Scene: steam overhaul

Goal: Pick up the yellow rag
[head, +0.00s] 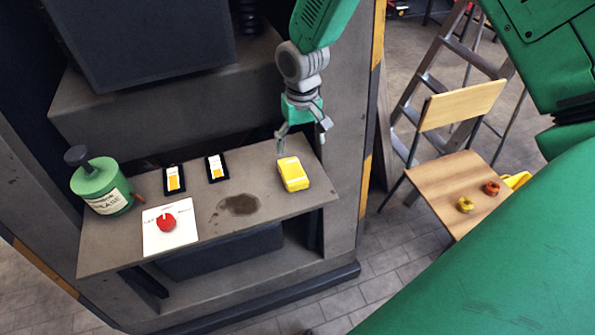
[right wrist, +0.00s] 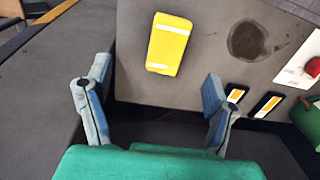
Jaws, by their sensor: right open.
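The yellow rag (head: 293,174) is a folded yellow block with pale bands, lying near the right end of the grey shelf (head: 255,233). In the right wrist view the open fingers (right wrist: 151,90) stand apart from the rag. My left gripper is not in view.
A green grease can (head: 98,187), a white card with a red knob (head: 168,228) and two black-framed yellow-white labels (head: 173,180) are on the shelf's left half. A dark stain (head: 239,205) lies left of the rag. A wooden chair (head: 445,185) and stepladder stand right.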

